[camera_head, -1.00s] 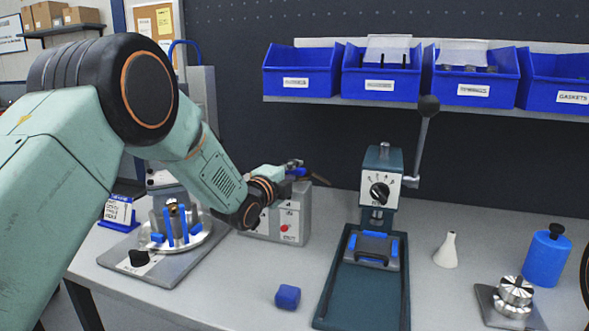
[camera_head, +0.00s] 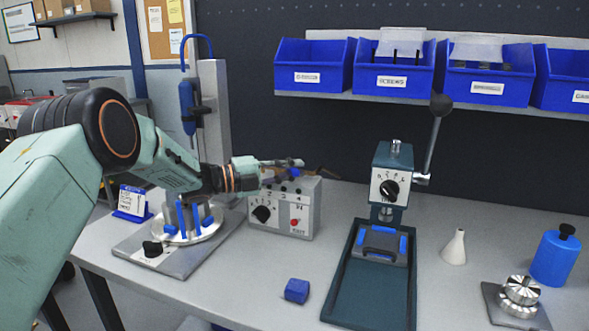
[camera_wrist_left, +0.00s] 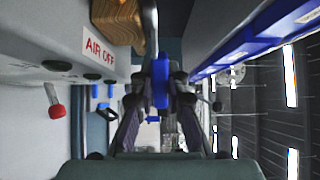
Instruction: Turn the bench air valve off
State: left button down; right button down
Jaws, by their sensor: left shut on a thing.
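The bench air valve has a blue handle (camera_wrist_left: 160,84), seen between the fingers in the left wrist view beside a metal pipe (camera_wrist_left: 149,20). A pale surface next to it carries a red-lettered AIR OFF label (camera_wrist_left: 101,46). My left gripper (camera_wrist_left: 160,105) is shut on the blue handle, with a finger on each side. In the head view my left gripper (camera_head: 285,170) is above the top of a grey control box (camera_head: 272,226), and its fingers hide most of the valve. My right gripper is not in view.
A blue block (camera_head: 297,290) lies on the bench front. A teal press (camera_head: 390,200) with a raised lever stands right of the box. A round fixture (camera_head: 190,228) is below my left arm. Blue bins (camera_head: 393,75) hang behind.

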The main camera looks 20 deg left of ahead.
pick_arm(q)
jog(key=shift+s+a+m+g+h, duration=0.1)
jog(key=shift+s+m+g+h, duration=0.1)
jog(key=shift+m+g+h, duration=0.35)
jog(key=c, duration=1.6)
grip_release()
